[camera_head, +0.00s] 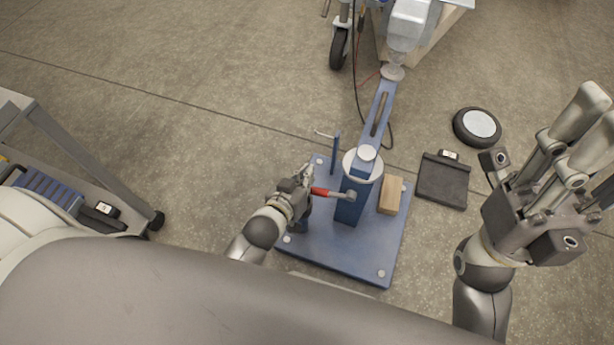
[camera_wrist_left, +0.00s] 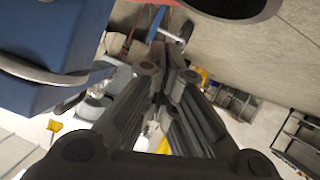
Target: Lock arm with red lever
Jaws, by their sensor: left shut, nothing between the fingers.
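The red lever (camera_head: 327,191) sticks out to the left from the side of the blue post (camera_head: 348,207). The blue arm (camera_head: 381,112) runs from the top of the post toward the back. My left gripper (camera_head: 307,174) is just left of the lever's free end, shut and empty. Whether it touches the lever cannot be told. In the left wrist view its fingers (camera_wrist_left: 168,72) are together, with the blue post (camera_wrist_left: 52,42) on the left and a bit of red at the top edge. My right gripper (camera_head: 596,122) is at the far right, away from the post, its fingers apart.
The post stands on a blue base plate (camera_head: 335,262) with a thin upright handle (camera_head: 335,152) and a wooden block (camera_head: 390,195). A black chock-like pad (camera_head: 443,182) and a round wheel (camera_head: 478,126) lie on the floor to the right. A cart frame (camera_head: 90,165) stands left.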

